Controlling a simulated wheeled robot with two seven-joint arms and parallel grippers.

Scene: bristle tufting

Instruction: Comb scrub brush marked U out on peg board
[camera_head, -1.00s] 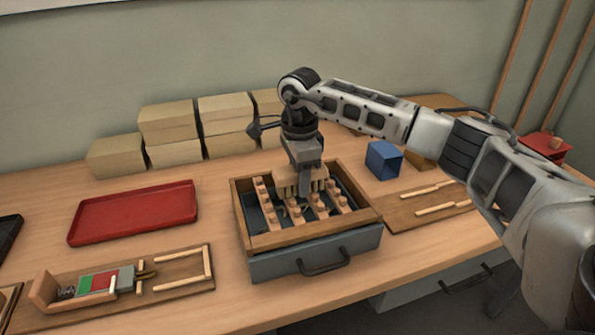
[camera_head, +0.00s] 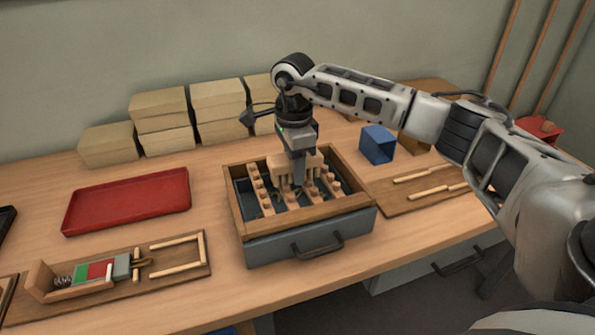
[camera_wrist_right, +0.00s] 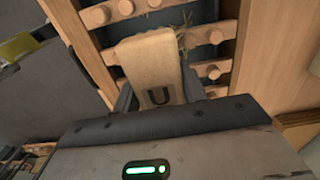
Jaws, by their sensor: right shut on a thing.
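The scrub brush (camera_wrist_right: 150,62) is a pale wooden block with a dark U on its face in the right wrist view. My right gripper (camera_head: 298,175) is shut on it; the brush (camera_head: 279,165) also shows in the head view. The brush is down among the pegs of the peg board (camera_head: 262,200), rows of wooden pegs inside a wood-rimmed grey box. Some greenish bristle strands show beside the brush in the right wrist view. Bristle contact with the pegs is mostly hidden. My left gripper is not in view.
A red tray (camera_head: 125,201) lies left of the box. A wooden fixture with coloured blocks (camera_head: 95,272) stands at front left. Several tan boxes (camera_head: 160,110) line the wall. A blue container (camera_head: 378,146) and a board with sticks (camera_head: 410,192) are at right.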

